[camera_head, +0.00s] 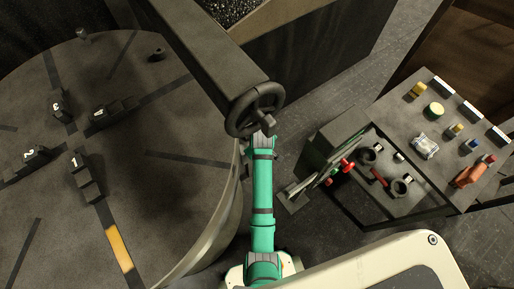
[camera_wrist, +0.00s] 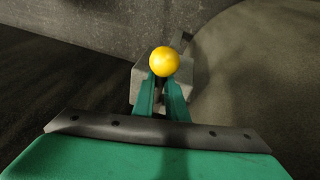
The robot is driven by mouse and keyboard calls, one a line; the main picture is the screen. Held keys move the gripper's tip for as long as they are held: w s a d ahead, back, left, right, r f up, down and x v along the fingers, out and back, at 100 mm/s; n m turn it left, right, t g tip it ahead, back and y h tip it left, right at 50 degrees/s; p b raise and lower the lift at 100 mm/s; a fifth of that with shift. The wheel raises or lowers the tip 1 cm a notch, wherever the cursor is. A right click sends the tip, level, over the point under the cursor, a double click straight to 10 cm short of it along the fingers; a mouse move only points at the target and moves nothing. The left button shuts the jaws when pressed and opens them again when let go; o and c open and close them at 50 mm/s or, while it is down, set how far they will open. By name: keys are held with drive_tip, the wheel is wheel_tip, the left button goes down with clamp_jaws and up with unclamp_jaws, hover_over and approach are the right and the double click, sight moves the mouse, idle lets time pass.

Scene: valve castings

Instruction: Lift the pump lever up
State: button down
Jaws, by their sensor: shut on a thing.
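The pump lever shows in the wrist view as a round yellow knob (camera_wrist: 164,60) at the fingertips. The rest of the lever is hidden by the knob and fingers. My gripper (camera_wrist: 163,84) has its two green fingers shut on the lever, right at the knob. A grey block (camera_wrist: 186,82) sits behind and below the knob, against a large dark grey wall. In the head view my green arm reaches up to a dark handwheel, and the gripper and lever cannot be made out there.
The black handwheel (camera_head: 236,112) on a thick grey beam hangs over my arm's far end. A large round table (camera_head: 150,200) with numbered black blocks is on the left. A bench (camera_head: 408,205) with tools and small parts is on the right. Open floor (camera_head: 322,88) lies between.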

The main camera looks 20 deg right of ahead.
drive_tip(key=shift+w+a+r, duration=0.1)
drive_tip(key=c, duration=1.8)
unclamp_jaws()
drive_tip(key=shift+o, duration=0.2)
drive_tip(key=v, duration=1)
drive_tip(key=shift+r, duration=0.35)
